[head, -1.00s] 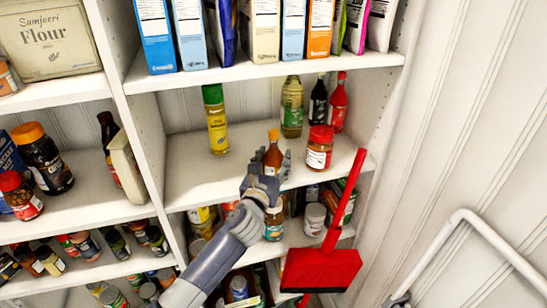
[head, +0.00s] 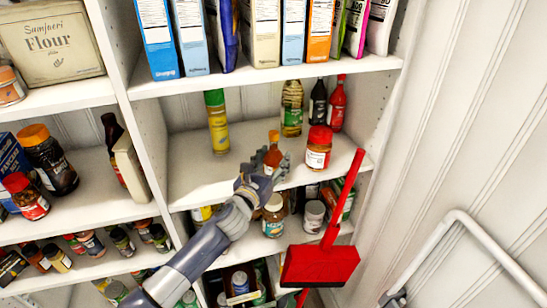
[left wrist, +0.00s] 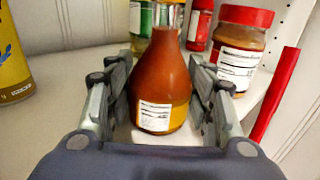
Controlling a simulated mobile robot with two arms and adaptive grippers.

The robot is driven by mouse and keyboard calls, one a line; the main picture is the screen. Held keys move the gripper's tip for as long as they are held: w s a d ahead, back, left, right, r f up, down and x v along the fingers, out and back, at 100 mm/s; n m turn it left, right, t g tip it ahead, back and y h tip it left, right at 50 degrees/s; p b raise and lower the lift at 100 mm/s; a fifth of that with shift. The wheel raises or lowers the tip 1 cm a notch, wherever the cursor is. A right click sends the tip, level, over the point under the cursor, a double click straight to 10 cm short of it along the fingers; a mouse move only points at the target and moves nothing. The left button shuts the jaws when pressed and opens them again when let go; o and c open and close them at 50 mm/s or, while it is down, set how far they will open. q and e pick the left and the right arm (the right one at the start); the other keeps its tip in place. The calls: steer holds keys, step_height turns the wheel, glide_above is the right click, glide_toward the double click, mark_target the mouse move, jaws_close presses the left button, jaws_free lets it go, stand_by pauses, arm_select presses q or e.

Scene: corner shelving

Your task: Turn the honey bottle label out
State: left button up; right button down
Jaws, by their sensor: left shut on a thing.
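The honey bottle (head: 273,156) is amber-brown with an orange cap. It stands on the middle shelf near the front edge. My left gripper (head: 269,168) is shut on it from the front, with a finger on each side. In the left wrist view, the bottle (left wrist: 162,75) is upright between the fingers of the left gripper (left wrist: 160,88). A white printed label panel, with yellow beside it, shows low on the side facing my wrist. The bottle's far side is hidden. My right gripper is not in view.
A red-lidded jar (head: 318,150) stands close to the right of the bottle. A tall yellow bottle with a green cap (head: 217,125) is at left, and an oil bottle (head: 292,108) is behind. A red dustpan (head: 320,265) hangs or stands in front at right.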

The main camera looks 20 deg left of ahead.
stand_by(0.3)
arm_select(q)
steer(key=shift+r+m+h+p, duration=0.1)
steer(key=shift+m+h+p, duration=0.4)
steer(key=shift+h, duration=0.3)
steer(key=shift+m+h, duration=0.3)
steer(key=shift+d+r+h, duration=0.1)
steer(key=shift+h, duration=0.2)
